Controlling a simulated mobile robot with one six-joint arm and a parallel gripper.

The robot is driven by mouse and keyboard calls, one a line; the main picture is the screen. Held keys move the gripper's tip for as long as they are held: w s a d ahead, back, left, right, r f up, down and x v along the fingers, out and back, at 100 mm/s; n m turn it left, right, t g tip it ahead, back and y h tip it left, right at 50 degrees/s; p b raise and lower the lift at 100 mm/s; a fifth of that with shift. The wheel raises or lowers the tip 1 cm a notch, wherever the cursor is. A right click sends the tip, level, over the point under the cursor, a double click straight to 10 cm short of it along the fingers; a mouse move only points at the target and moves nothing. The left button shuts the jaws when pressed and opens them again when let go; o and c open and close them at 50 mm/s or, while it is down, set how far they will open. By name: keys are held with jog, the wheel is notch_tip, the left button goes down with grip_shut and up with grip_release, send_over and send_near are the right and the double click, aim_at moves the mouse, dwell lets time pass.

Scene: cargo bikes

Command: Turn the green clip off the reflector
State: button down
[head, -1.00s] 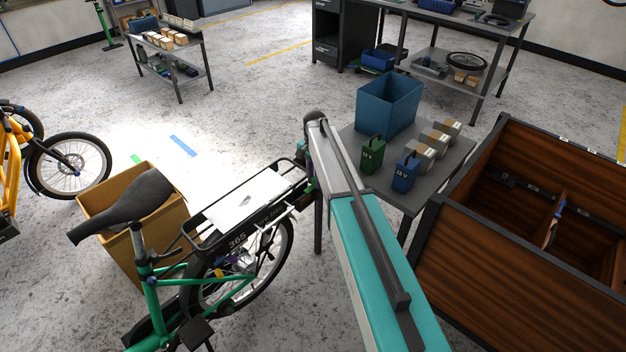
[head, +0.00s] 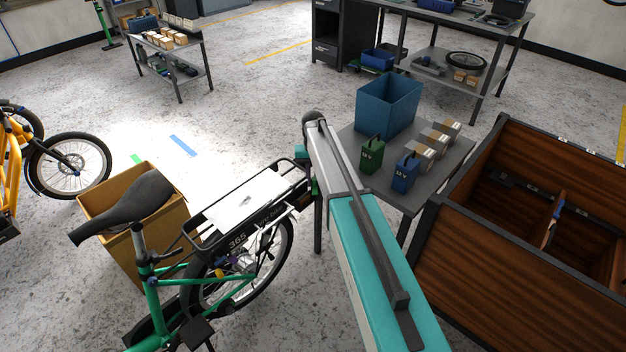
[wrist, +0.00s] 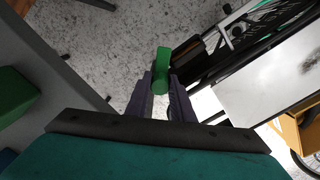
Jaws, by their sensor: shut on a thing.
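In the wrist view the green clip (wrist: 162,72) is a small rounded lever between the tips of my gripper (wrist: 161,84). The two dark purple fingers are shut on it, beside the rear end of the bike's black rack (wrist: 205,72). I cannot make out the reflector; a black part beside the clip hides what lies behind. In the head view the rack (head: 238,230) sits over the green bike's rear wheel, and my arm hides most of the gripper and the clip at the rack's far right end.
A grey table (head: 423,187) right of my arm holds a blue bin (head: 388,105), a green battery (head: 371,155), a blue battery (head: 404,173) and small boxes. A wooden cargo box (head: 520,235) stands at the right. A cardboard box (head: 115,225) stands behind the saddle.

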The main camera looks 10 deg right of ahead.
aim_at(313, 179)
jog(key=n, duration=0.4)
jog(key=shift+n, duration=0.3)
jog(key=n, duration=0.4)
jog(key=shift+n, duration=0.3)
jog(key=c, duration=1.5)
grip_release()
jog(key=shift+c, duration=0.2)
jog(key=shift+r, duration=0.75)
notch_tip(313, 179, up, 12)
jog(key=b, duration=0.1)
jog(key=shift+a+r, duration=0.15)
jog(key=shift+a, duration=0.15)
